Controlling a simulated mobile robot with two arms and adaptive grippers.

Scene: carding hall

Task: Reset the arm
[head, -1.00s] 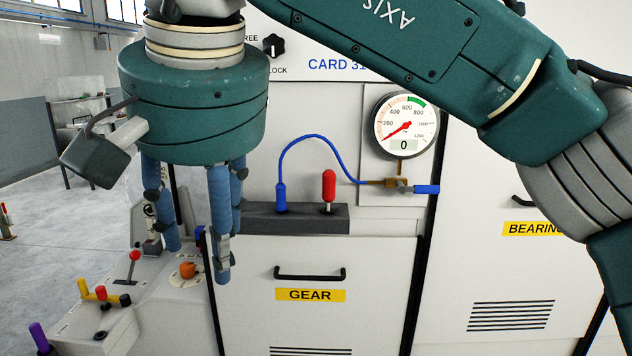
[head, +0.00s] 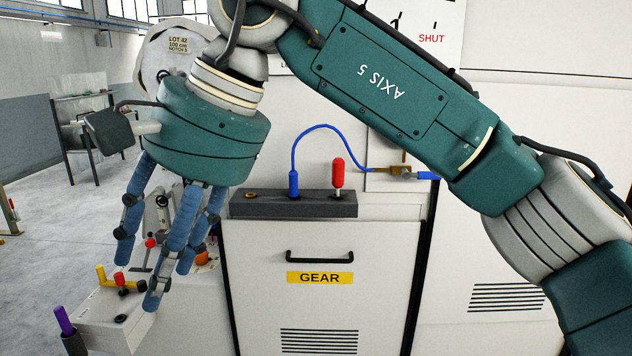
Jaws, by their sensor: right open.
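My right arm reaches across the view from the right. Its gripper (head: 162,268) hangs at the left with its blue fingers spread open and pointing down. No object shows between the fingers. The fingers are in front of the control box with levers and partly hide it. I cannot tell how far they are from it. My left gripper is not in view.
The control box (head: 92,312) has yellow, red and purple (head: 63,320) handles. A dark block (head: 270,206) with a red handle (head: 338,174) and a blue hose (head: 318,127) sits above the GEAR door (head: 262,310). Open floor lies at the left.

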